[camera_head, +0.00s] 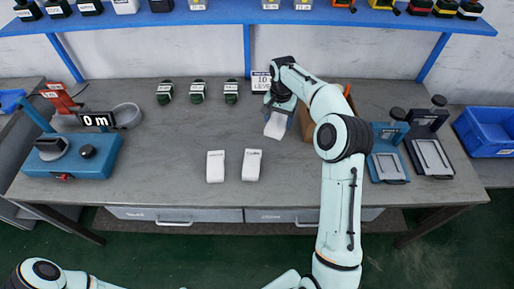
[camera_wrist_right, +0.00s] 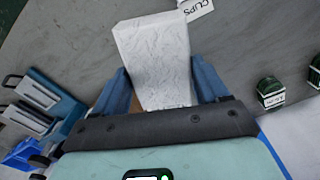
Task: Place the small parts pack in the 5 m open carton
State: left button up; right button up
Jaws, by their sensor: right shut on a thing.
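My right gripper (camera_head: 280,104) is shut on a white small parts pack (camera_head: 275,126), holding it at the right middle of the bench. In the right wrist view the pack (camera_wrist_right: 155,60) sticks out between the two blue fingers (camera_wrist_right: 158,95). A brown carton (camera_head: 307,126) stands just right of the gripper, mostly hidden behind my right arm. I cannot read any 5 m mark on it or see its inside. Two similar white packs (camera_head: 216,167) (camera_head: 252,165) lie on the bench nearer the front. My left gripper is out of view; only part of that arm shows at bottom left.
A blue machine (camera_head: 80,155) with a "0 m" display (camera_head: 96,119) and a grey bowl (camera_head: 127,115) stand at left. Several dark green items (camera_head: 197,92) line the back. Two tray devices (camera_head: 388,165) and a blue bin (camera_head: 490,130) are at right.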

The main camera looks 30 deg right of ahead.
aim_at(274, 156)
notch_tip(274, 156, down, 18)
jog(key=shift+a+f+b, duration=0.1)
jog(key=shift+f+b, duration=0.1)
jog(key=shift+b, duration=0.15)
jog(key=o, duration=1.1)
jog(key=shift+f, duration=0.15)
jog(key=shift+o, duration=0.2)
